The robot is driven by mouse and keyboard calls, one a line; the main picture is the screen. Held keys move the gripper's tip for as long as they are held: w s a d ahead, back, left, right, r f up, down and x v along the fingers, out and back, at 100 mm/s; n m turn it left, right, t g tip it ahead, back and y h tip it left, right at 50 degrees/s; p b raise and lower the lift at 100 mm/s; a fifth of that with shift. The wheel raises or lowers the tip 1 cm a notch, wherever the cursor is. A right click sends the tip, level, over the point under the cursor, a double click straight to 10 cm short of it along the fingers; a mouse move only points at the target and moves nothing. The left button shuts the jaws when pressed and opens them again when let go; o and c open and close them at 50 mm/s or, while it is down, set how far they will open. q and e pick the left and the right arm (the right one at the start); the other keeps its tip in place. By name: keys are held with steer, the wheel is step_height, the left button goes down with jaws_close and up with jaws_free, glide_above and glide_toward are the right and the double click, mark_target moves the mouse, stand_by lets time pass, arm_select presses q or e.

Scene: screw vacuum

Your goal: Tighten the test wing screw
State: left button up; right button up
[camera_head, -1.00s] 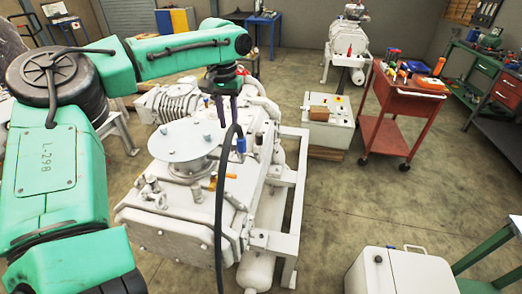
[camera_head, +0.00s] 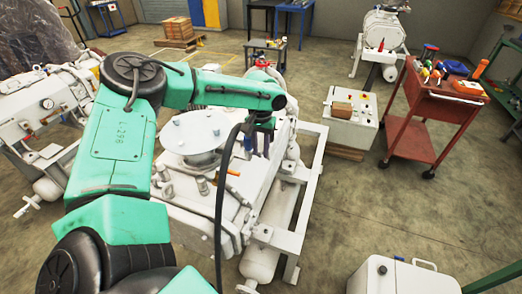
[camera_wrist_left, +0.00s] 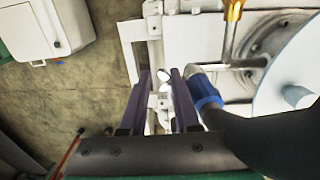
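The white vacuum machine (camera_head: 185,212) stands in the middle of the head view, with a round flange plate (camera_head: 193,133) on top. My left gripper (camera_head: 258,150) points down over its right part, behind the black hose. In the left wrist view my left gripper (camera_wrist_left: 164,76) is open, its two dark fingers apart. A small pale winged piece (camera_wrist_left: 163,76), seemingly the test wing screw, shows in the gap between the fingertips. I cannot tell whether the fingers touch it. In the head view I cannot make out the screw. My right gripper is not in view.
A black hose (camera_head: 219,215) with a blue fitting (camera_wrist_left: 206,91) runs close beside the right finger in the wrist view. An orange-handled valve (camera_wrist_left: 233,12) is nearby. A red tool cart (camera_head: 418,120) and white control box (camera_head: 350,121) stand to the right on open floor.

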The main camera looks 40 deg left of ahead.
arm_select(q)
steer(key=shift+f, duration=0.65)
steer(key=shift+s+d+f, duration=0.1)
steer(key=shift+s+f, duration=0.05)
steer(key=shift+s, duration=0.05)
steer(key=shift+s+f, duration=0.1)
steer(key=shift+a+f, duration=0.1)
steer(key=shift+a, duration=0.1)
steer(key=shift+c, duration=0.3)
steer(key=shift+w, duration=0.25)
jaws_close()
steer(key=shift+w, duration=0.1)
steer(key=shift+c, duration=0.2)
jaws_free()
steer(key=shift+o, duration=0.5)
steer(key=shift+s, duration=0.2)
